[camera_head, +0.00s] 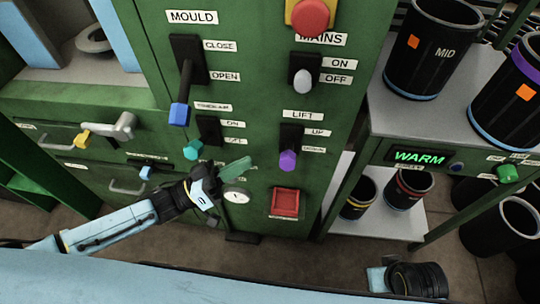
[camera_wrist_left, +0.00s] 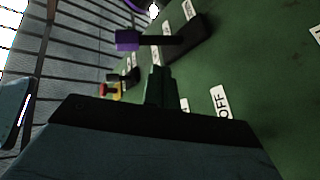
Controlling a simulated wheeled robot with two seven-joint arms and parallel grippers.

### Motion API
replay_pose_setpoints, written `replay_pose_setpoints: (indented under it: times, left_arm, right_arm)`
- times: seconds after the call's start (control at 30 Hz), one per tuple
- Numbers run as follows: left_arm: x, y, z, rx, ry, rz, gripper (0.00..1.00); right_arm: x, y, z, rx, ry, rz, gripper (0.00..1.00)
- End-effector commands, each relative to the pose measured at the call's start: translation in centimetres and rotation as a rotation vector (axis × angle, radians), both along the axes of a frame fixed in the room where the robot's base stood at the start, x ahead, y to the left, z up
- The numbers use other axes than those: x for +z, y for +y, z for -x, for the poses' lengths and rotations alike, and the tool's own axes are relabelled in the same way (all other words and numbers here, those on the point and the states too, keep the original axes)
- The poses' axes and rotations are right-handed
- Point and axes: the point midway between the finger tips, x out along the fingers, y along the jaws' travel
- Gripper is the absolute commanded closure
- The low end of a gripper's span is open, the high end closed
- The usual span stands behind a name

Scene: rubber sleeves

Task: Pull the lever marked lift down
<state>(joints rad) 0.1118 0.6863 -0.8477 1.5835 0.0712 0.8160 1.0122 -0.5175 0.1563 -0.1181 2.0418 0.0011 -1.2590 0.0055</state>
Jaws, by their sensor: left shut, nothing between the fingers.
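The lift lever has a purple knob (camera_head: 287,160) on a black slotted plate (camera_head: 291,135), under the LIFT label and beside the UP and lower labels. In the head view the knob shows near the lower label; its exact setting is hard to tell. The left wrist view shows the purple knob (camera_wrist_left: 126,40) standing out from its black plate (camera_wrist_left: 190,35), beyond the fingertips. My left gripper (camera_head: 240,167) is shut and empty, its green fingers left of the purple knob and apart from it. The shut fingers also show in the left wrist view (camera_wrist_left: 158,85).
A lever with a teal knob (camera_head: 193,149) is close above my left gripper. The mains lever (camera_head: 303,77) is above the lift lever. A gauge (camera_head: 236,197) and red square button (camera_head: 285,202) are below. A shelf with black pots (camera_head: 430,50) stands right.

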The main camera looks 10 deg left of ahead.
Motion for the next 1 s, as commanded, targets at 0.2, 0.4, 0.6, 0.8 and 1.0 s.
replay_pose_setpoints:
  times: [0.2,0.4,0.6,0.8,1.0]
  left_arm:
    - [1.1,2.6,2.1,-0.195,-0.015,0.118,1.00]
    - [1.4,3.2,2.7,-0.239,-0.015,0.147,1.00]
    - [1.5,3.2,2.7,-0.237,-0.016,0.147,1.00]
    - [2.0,2.2,2.4,-0.238,-0.019,0.149,1.00]
    - [3.6,-0.7,1.6,-0.238,-0.021,0.149,1.00]
  right_arm:
    - [-0.7,-0.3,0.0,-0.001,-0.001,0.006,0.66]
    - [-0.7,-0.4,0.0,-0.001,-0.001,0.007,0.66]
    - [-0.7,-0.4,0.0,-0.001,-0.001,0.007,0.66]
    - [-0.7,-0.4,0.0,-0.001,-0.001,0.007,0.66]
    - [-0.6,-0.3,0.0,0.000,-0.001,0.006,0.66]
